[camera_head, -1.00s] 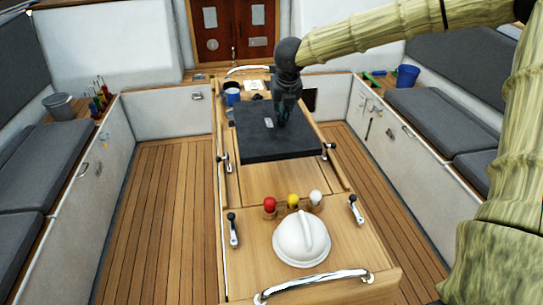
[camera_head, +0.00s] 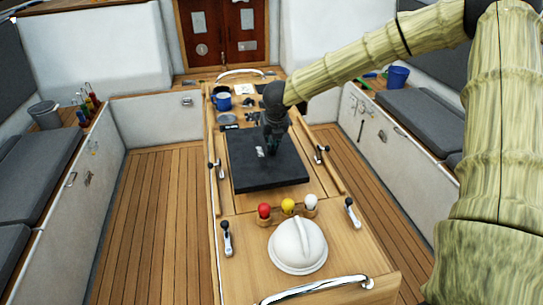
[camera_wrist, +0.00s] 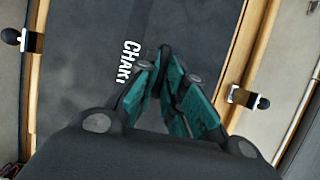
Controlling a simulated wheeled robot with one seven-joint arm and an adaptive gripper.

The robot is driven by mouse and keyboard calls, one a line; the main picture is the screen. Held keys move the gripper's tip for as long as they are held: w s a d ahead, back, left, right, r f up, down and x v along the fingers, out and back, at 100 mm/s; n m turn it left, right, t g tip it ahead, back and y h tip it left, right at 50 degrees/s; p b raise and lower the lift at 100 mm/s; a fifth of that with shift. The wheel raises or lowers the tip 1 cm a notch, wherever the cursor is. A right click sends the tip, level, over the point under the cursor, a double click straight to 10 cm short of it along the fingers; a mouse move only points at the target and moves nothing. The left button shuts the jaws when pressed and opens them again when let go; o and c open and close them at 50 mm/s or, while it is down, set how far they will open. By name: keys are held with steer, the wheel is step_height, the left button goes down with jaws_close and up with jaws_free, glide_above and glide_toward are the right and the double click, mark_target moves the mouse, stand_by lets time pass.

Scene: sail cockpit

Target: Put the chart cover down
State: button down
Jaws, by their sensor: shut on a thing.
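The chart cover (camera_head: 255,178) is a flat dark slab with a white label, over the middle of the wooden cockpit table (camera_head: 235,204). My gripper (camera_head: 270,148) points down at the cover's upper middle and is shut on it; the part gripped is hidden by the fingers. In the wrist view the cover (camera_wrist: 90,60) shows white lettering, partly cut off by the fingers, and my gripper (camera_wrist: 168,85) has its teal fingers close together over it. The cover looks level, between the table's side rails. I cannot tell whether it touches the tabletop.
Behind the cover are a blue mug (camera_head: 222,102) and several small items. In front stand red (camera_head: 264,211), yellow (camera_head: 287,205) and white (camera_head: 310,202) knobs and a white dome (camera_head: 298,245). Black-knobbed levers flank the cover. Benches line both sides.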

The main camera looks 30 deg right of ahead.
mark_target(271, 155)
steer(key=shift+x, duration=1.05)
steer(key=shift+s+a+f+p, duration=0.1)
steer(key=shift+f+p, duration=0.3)
steer(key=shift+f, duration=0.6)
steer(key=shift+s+f+p, duration=0.15)
steer(key=shift+f+p, duration=0.2)
steer(key=shift+f, duration=0.7)
steer(key=shift+s, duration=0.1)
steer(key=c, duration=1.5)
jaws_free()
steer(key=shift+b+v, duration=2)
steer(key=shift+v, duration=4)
steer(key=shift+r, duration=0.1)
